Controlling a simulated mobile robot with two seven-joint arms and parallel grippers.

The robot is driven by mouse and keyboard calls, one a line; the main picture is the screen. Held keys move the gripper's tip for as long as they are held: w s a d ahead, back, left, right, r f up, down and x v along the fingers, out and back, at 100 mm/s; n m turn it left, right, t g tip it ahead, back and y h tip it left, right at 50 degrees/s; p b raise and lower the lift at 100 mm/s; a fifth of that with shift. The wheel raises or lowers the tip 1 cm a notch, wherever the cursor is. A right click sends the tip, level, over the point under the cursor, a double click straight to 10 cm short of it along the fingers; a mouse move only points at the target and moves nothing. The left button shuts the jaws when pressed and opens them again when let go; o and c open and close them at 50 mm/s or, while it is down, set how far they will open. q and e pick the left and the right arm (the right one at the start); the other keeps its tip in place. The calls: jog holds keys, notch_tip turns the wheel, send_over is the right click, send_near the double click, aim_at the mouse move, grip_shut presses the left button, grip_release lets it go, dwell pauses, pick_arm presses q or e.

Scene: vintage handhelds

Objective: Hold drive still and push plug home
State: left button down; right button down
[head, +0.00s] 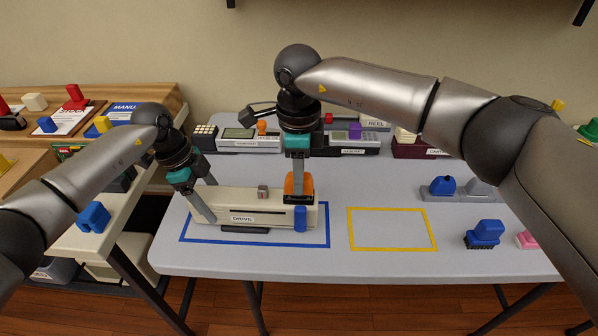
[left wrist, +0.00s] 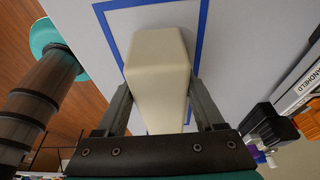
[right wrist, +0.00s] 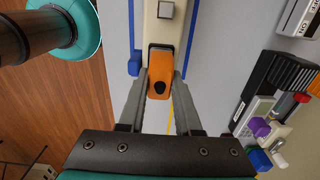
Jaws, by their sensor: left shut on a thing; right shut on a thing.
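The drive (head: 235,214), a long cream box labelled DRIVE, lies inside the blue taped rectangle (head: 250,243). My left gripper (head: 210,219) is shut on the drive's left end; in the left wrist view the cream body (left wrist: 160,62) sits between its fingers. The orange plug (head: 299,184) is at the drive's right end. My right gripper (head: 299,200) is shut on the plug, which shows between the fingers in the right wrist view (right wrist: 161,68). There the plug meets the cream end of the drive (right wrist: 165,30); how deep it sits is hidden.
A yellow taped rectangle (head: 391,246) to the right is empty. A dark blue brush-like piece (head: 485,234) and a pink piece (head: 527,240) lie further right. Several handheld devices line the table's back edge. A side bench with blocks stands at the left.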

pick_arm(q)
jog(key=shift+s+f, duration=0.2)
jog(key=shift+f, duration=0.15)
pick_arm(e)
jog(key=shift+f, duration=0.25)
jog(key=shift+f, duration=0.25)
jog(key=c, duration=0.5)
grip_release()
notch_tip(320, 180, up, 12)
jog(key=shift+s+r, duration=0.1)
dwell(0.9)
pick_arm(q)
jog(key=shift+c, duration=1.7)
grip_release()
jog(key=o, duration=0.3)
jog(key=shift+w+r, duration=0.15)
jog(key=shift+r, duration=0.05)
